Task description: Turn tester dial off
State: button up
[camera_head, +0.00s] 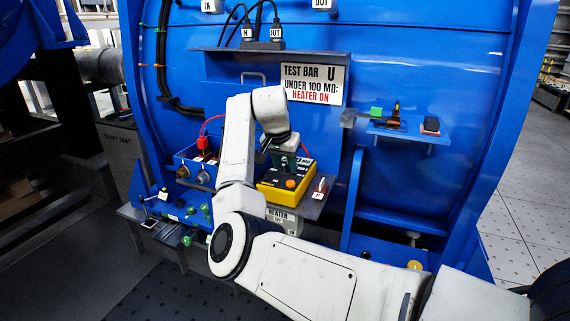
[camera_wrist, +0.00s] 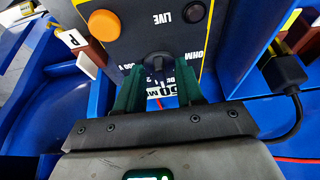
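The tester is a yellow box (camera_head: 268,191) with a dark face, on a shelf on the blue housing. In the wrist view its dark panel (camera_wrist: 146,24) appears upside down, with "LIVE" and "OHM" lettering. The black dial (camera_wrist: 157,62) sits at the panel's lower middle, above a white scale strip. My gripper (camera_wrist: 158,75) has its green fingers spread, one on each side of the dial. Whether either finger touches it is unclear. In the head view my gripper (camera_head: 284,160) is over the tester, and the dial is hidden behind it.
A blue box with red plug (camera_head: 203,143) stands left of the tester, and a red-and-white tagged probe (camera_head: 320,189) right. A sign (camera_head: 314,84) hangs above.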

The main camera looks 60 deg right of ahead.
grip_shut()
dwell(0.3)
jog(key=shift+r+p, duration=0.1)
jog(key=shift+p, duration=0.35)
jog(key=shift+s+r+n+p, duration=0.15)
jog(key=shift+n+p, duration=0.35)
jog(key=shift+p, duration=0.4)
jog(key=n+t+p, duration=0.1)
jog(key=n+p, duration=0.1)
jog(key=p, duration=0.2)
jog(key=shift+s+d+r, duration=0.1)
jog(key=shift+s+r, duration=0.05)
jog(key=n+t+y+p, duration=0.1)
jog(key=n+p, duration=0.1)
jog(key=p, duration=0.2)
jog(key=shift+s+n+p, duration=0.1)
jog(key=shift+n+p, duration=0.2)
jog(key=shift+d+f+n+p, duration=0.1)
jog(key=shift+f+n+p, duration=0.2)
jog(key=shift+n+p, duration=0.3)
jog(key=shift+f, duration=0.1)
